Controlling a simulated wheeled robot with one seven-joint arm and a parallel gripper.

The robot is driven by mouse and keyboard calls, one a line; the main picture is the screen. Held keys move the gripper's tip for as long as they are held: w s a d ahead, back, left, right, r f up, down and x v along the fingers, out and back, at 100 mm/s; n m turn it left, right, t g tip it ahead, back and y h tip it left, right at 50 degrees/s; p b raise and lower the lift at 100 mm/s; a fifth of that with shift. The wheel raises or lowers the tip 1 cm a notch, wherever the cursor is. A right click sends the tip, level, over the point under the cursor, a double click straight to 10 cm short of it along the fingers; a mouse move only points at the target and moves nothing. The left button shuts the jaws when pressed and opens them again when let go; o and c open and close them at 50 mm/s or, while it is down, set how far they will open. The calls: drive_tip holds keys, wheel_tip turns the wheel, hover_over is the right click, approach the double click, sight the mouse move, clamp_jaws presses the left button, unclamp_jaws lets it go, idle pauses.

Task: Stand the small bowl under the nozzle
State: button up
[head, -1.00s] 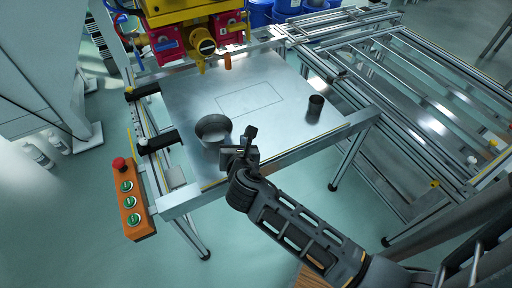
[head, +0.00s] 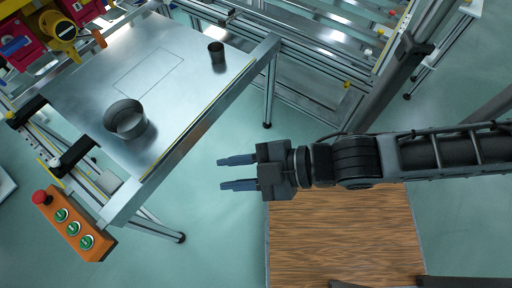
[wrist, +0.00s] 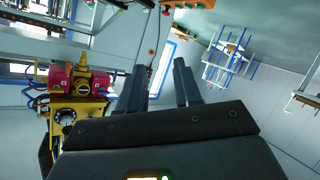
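A grey, open round bowl (head: 125,118) stands upright on the metal table plate (head: 185,95), near its front left in the head view. A smaller dark cup (head: 216,53) stands farther right on the plate. The yellow nozzle (head: 74,56) hangs from the red and yellow machine at the upper left. A thin rectangle is outlined on the bare plate (head: 150,72). My gripper (head: 237,172) is open and empty, off the table's front edge and to the right of the bowl. In the wrist view its fingers (wrist: 159,70) are apart, with nothing between them.
An orange button box (head: 73,228) with a red knob is at the table's left front corner. Black clamps (head: 75,155) sit on the table's left edge. A metal frame (head: 330,30) lies beyond. The machine also shows in the wrist view (wrist: 75,90).

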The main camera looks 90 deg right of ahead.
drive_tip(key=s+r+m+t, duration=0.1)
drive_tip(key=s+r+m, duration=0.3)
drive_tip(key=r, duration=0.3)
drive_tip(key=shift+d+m+y, duration=0.2)
drive_tip(key=shift+m+y, duration=0.2)
drive_tip(key=shift+m, duration=0.4)
